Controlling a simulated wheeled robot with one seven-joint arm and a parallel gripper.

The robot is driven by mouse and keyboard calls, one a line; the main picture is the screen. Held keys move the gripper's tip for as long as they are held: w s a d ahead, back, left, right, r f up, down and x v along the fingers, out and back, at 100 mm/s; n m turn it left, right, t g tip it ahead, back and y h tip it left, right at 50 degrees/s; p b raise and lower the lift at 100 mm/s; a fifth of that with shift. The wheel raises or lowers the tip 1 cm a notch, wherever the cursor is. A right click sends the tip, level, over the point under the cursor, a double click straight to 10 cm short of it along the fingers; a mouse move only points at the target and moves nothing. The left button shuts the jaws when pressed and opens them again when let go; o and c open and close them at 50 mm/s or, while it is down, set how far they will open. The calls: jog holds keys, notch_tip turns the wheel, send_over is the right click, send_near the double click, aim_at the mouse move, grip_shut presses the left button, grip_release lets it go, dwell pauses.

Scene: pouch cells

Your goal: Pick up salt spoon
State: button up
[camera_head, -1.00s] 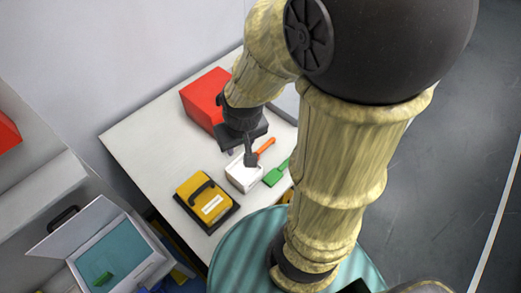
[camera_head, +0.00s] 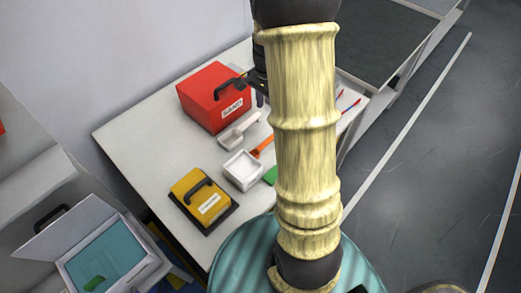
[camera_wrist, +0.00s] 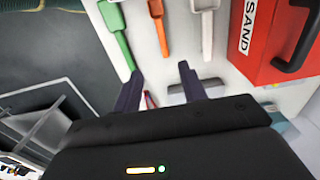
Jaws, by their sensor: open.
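The spoons lie on the white table; no salt label is readable on any of them. A white scoop (camera_head: 236,134) lies in front of the red box, and it also shows in the wrist view (camera_wrist: 203,24). An orange scoop (camera_head: 263,147) lies beside it, also in the wrist view (camera_wrist: 156,22), and a green one (camera_head: 270,176) is partly hidden by my arm; it shows at left in the wrist view (camera_wrist: 117,38). My gripper (camera_wrist: 160,75) is open and empty, its fingertips apart from the scoops. In the head view it is mostly hidden behind my arm.
A red box (camera_head: 206,97) marked SAND with a black handle stands at the back. A white tub (camera_head: 243,170) with white contents and a yellow box (camera_head: 203,200) with a black handle stand nearer. An open white case (camera_head: 140,275) is at lower left. The table's left part is clear.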

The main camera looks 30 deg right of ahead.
jog(key=shift+s+a+r, duration=0.1)
jog(key=shift+s, duration=0.05)
send_over(265, 142)
jog(key=f, duration=1.2)
jog(key=shift+s+f, duration=0.15)
jog(key=shift+s, duration=0.25)
jog(key=shift+p, duration=0.3)
jog(key=shift+w+f+p, duration=0.2)
jog(key=shift+f, duration=1.1)
jog(key=shift+w+f+p, duration=0.15)
jog(key=shift+f+p, duration=0.05)
jog(key=shift+f, duration=1.1)
grip_shut()
